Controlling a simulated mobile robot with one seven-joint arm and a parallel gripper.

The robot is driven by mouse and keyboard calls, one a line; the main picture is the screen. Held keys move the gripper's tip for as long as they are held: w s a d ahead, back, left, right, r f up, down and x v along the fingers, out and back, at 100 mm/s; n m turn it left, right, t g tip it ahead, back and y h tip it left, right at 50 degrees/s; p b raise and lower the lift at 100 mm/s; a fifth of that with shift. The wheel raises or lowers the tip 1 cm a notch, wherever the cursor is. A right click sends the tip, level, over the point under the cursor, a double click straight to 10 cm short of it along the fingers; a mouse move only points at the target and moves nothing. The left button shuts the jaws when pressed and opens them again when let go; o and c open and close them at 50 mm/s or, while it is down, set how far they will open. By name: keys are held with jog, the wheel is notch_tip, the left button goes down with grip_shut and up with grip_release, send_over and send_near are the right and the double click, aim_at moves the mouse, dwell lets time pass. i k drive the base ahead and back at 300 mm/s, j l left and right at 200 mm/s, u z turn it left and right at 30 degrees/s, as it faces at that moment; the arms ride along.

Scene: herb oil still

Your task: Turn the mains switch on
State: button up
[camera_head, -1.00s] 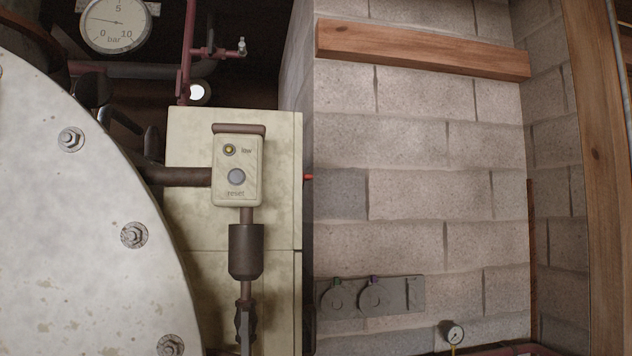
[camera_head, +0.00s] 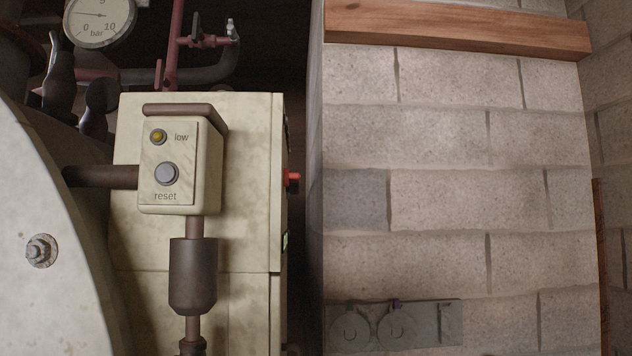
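A cream cabinet (camera_head: 250,200) stands left of centre. A small red knob or handle (camera_head: 293,179) sticks out from its right side; it may be the mains switch, but I see it only edge-on and cannot tell its setting. That side face is mostly hidden by the steep angle. My gripper is not in view.
A box (camera_head: 180,165) marked "low" and "reset" sits before the cabinet, with pipes. A large bolted pale disc (camera_head: 45,285) fills the lower left. A grey panel (camera_head: 420,326) with two round dials is on the block wall (camera_head: 450,140). A dark gap separates cabinet and wall.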

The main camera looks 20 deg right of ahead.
aim_at(287, 176)
jog(key=i+l, duration=0.1)
jog(key=l, duration=0.35)
jog(key=i+l, duration=0.1)
jog(key=l, duration=0.4)
jog(key=i+l+z, duration=0.1)
jog(key=i+l, duration=0.2)
jog(key=l, duration=0.2)
jog(key=z, duration=0.05)
